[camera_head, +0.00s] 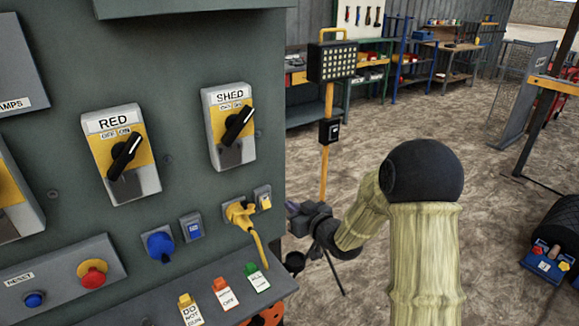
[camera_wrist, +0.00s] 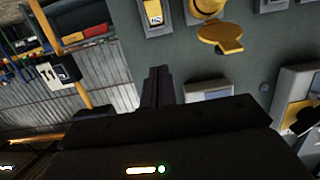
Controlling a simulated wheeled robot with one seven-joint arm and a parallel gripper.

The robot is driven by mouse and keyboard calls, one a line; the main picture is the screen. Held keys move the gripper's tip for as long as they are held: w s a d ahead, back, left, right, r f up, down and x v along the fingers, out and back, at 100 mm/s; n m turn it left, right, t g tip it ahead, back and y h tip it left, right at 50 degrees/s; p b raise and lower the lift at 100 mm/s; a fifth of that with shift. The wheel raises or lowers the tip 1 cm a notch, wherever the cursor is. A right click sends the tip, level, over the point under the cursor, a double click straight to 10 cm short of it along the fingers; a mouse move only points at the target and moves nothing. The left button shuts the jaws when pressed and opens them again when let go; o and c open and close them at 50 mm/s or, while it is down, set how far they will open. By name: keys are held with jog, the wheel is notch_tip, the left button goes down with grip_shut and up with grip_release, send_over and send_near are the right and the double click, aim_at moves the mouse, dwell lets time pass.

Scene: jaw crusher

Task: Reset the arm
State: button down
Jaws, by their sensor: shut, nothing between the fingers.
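My arm (camera_head: 425,250) shows in the head view as pale ribbed links with a black elbow, bent to the right of the grey control panel (camera_head: 200,45). My gripper (camera_head: 300,212) is at its far end, dark, close to the panel's right edge and apart from the yellow plug (camera_head: 240,213). In the wrist view the fingers (camera_wrist: 158,82) are together with nothing between them, and the panel (camera_wrist: 245,70) is behind and to the right.
The panel carries a RED switch (camera_head: 123,158), a SHED switch (camera_head: 235,125), a red button (camera_head: 92,273) and several tags along a lower ledge. A yellow lamp post (camera_head: 327,175) and a tripod (camera_head: 325,262) stand beyond my gripper. Open dirt floor lies right of the panel.

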jog(key=s+d+r+m+g+h+p, duration=0.25)
jog(key=s+d+g+h+p, duration=0.2)
jog(key=s+d+h, duration=0.45)
jog(key=s+d+r+m+g+p, duration=0.1)
jog(key=s+d+m+g, duration=0.1)
jog(key=s, duration=0.7)
jog(key=s+d+r+m+g+p, duration=0.1)
jog(key=s+g, duration=0.3)
jog(key=s, duration=0.6)
jog(key=shift+s+d+m+p, duration=0.25)
jog(key=shift+d+m+p, duration=0.3)
jog(key=shift+p, duration=0.2)
